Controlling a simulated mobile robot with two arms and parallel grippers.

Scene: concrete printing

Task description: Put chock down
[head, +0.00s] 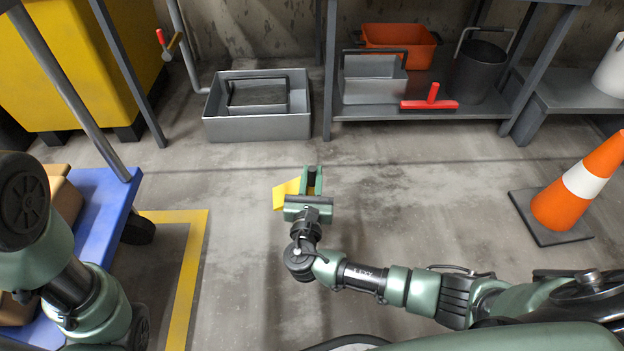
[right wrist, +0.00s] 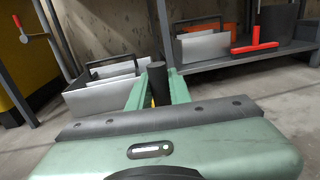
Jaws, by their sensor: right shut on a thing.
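The yellow chock (head: 284,194) is at my right gripper (head: 312,180), in the middle of the head view. The gripper is shut on it, and the fingers hide part of it. I cannot tell whether the chock touches the floor. In the right wrist view, the right gripper (right wrist: 158,92) shows its green fingers around a dark upright part, with only a sliver of yellow visible. My left arm is at the left edge of the head view, and its gripper is out of the picture.
A grey bin (head: 258,128) stands on the floor ahead. A metal shelf (head: 385,112) holds an orange crate (head: 425,58), a dark bucket (head: 478,72) and a red tool (head: 430,104). A traffic cone (head: 580,185) stands right, a blue cart (head: 100,215) left. The floor between is clear.

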